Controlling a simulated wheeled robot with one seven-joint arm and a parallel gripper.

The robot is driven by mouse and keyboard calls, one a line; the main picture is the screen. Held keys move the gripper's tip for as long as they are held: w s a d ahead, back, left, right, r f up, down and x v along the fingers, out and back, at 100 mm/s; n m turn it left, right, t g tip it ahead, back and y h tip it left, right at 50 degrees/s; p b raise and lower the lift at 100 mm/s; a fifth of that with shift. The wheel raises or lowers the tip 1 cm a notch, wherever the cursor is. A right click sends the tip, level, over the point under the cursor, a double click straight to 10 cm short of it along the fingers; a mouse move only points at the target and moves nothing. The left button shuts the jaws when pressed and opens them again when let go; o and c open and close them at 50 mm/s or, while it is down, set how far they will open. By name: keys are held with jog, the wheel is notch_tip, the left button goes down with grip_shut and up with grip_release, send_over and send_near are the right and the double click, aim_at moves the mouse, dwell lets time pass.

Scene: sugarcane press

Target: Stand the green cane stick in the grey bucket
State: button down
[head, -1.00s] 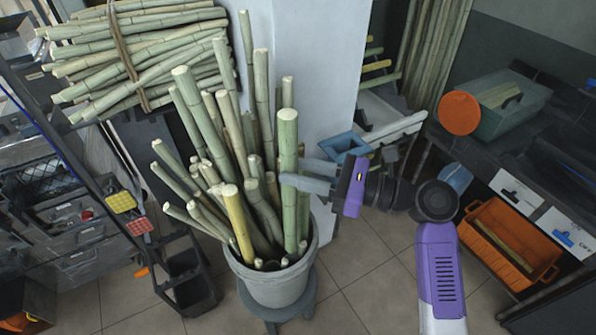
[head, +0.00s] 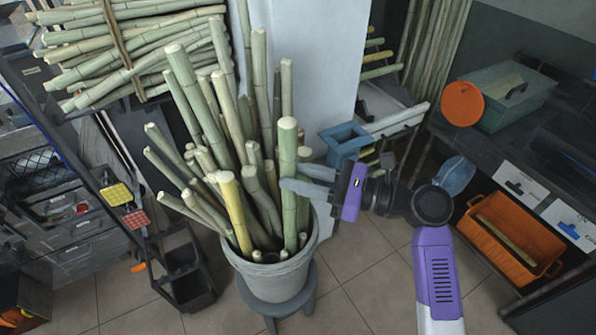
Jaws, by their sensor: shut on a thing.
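The green cane stick (head: 288,160) stands nearly upright at the right side of the grey bucket (head: 275,277). Its lower end is inside the bucket's rim, and its foot is hidden. My gripper (head: 292,185) reaches in from the right, its grey fingers shut on the stick at about mid-height, above the rim. Many other green canes and one yellow cane (head: 236,212) lean in the bucket to the left of the held stick.
The bucket rests on a grey stool (head: 312,295). A bundle of canes (head: 130,45) lies on a rack at the back left. A white pillar (head: 315,60) stands behind. An orange crate (head: 510,240) is at the right. Tiled floor is clear in front.

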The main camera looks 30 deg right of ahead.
notch_tip(320, 180, down, 7)
jog(key=b, duration=0.3)
jog(key=shift+f, duration=0.2)
dwell(0.5)
dwell(0.5)
jog(key=c, duration=1)
grip_release()
jog(key=o, duration=0.6)
jog(key=shift+f, duration=0.1)
jog(key=shift+s+d, duration=0.1)
